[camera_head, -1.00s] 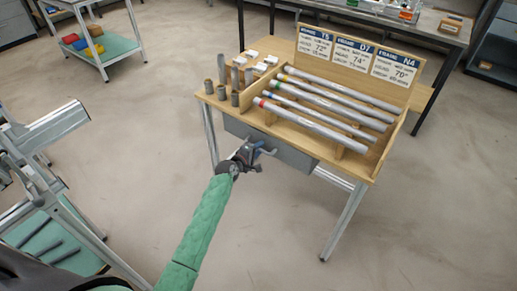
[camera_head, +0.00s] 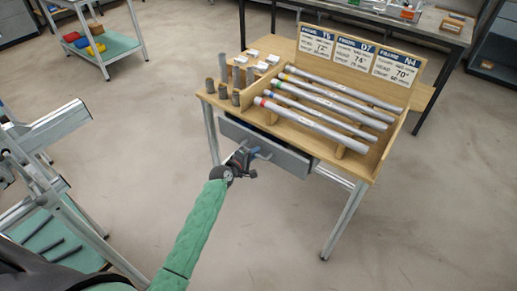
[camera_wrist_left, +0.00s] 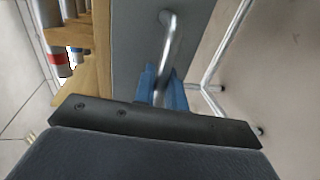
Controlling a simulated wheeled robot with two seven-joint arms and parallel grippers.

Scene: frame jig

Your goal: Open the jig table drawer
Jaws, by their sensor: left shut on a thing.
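The jig table drawer (camera_head: 285,155) is a grey box front under the wooden top of the jig table. It stands slightly out from the table, with a dark gap along its top edge. My left gripper (camera_head: 252,157) is in front of the drawer's left part. In the left wrist view its blue fingers (camera_wrist_left: 163,88) are shut around the metal bar handle (camera_wrist_left: 172,35) on the grey drawer front (camera_wrist_left: 135,40). My right gripper is not in view.
The jig table's top holds several grey tubes (camera_head: 325,105), short upright cylinders (camera_head: 222,88) and a sign board (camera_head: 365,58). An aluminium frame (camera_head: 50,130) stands at the left. The floor in front of the drawer is clear.

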